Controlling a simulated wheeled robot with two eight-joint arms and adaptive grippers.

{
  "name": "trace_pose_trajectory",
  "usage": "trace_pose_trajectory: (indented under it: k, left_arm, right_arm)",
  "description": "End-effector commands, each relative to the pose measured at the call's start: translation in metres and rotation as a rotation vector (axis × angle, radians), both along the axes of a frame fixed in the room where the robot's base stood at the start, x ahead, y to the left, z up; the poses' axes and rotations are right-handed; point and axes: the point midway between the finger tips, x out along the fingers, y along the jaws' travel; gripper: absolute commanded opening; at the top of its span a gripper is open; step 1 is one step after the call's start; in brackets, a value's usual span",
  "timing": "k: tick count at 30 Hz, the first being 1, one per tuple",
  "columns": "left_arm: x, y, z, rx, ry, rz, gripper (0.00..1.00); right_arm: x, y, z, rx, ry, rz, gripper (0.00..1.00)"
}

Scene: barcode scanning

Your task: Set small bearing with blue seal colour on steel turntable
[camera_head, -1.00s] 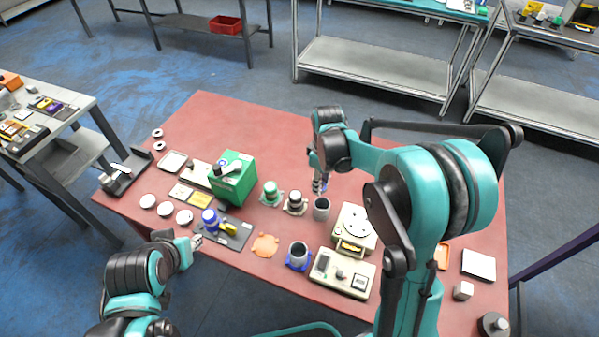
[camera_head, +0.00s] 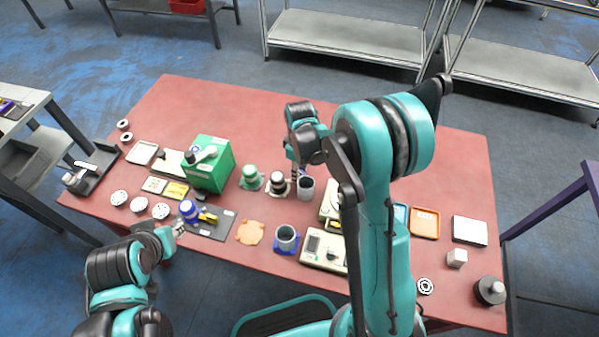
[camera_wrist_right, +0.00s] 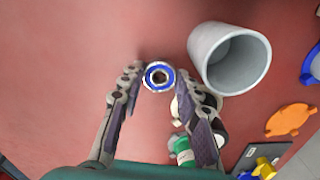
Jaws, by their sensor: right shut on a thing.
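A small bearing with a blue seal (camera_wrist_right: 159,76) sits between the fingertips of my right gripper (camera_wrist_right: 160,78) in the right wrist view. The gripper is shut on it, beside a grey cup (camera_wrist_right: 230,60). In the head view my right gripper (camera_head: 295,172) is just behind and left of that cup (camera_head: 305,188); the bearing is too small to make out there. A pale box with a round disc on top (camera_head: 328,206), possibly the turntable, is partly hidden by my right arm. My left gripper (camera_head: 178,228) is near a dark plate; its jaw opening is unclear.
A green block device (camera_head: 208,165), green-topped part (camera_head: 250,178) and black-topped part (camera_head: 278,183) stand left of the cup. A bearing ring (camera_head: 425,286) lies at the right. The red table's back is clear.

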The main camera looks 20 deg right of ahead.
Motion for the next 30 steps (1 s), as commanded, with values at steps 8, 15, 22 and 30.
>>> trace_pose_trajectory:
  k: [8,15,22,30]
  left_arm:
    - [0.0,0.0,-0.003,0.0,0.0,0.0,0.31]
    - [0.0,0.0,-0.002,0.0,0.0,0.0,0.31]
    - [0.0,0.0,0.002,0.0,0.0,0.0,0.31]
    - [0.0,0.0,0.022,0.0,0.0,0.0,0.31]
  right_arm:
    - [0.0,0.0,-0.003,0.0,0.0,0.0,0.03]
    - [0.0,0.0,-0.002,0.0,0.0,0.0,0.54]
    - [0.0,0.0,0.003,0.0,0.0,0.0,0.54]
    - [0.0,0.0,0.055,0.0,0.0,0.0,0.54]
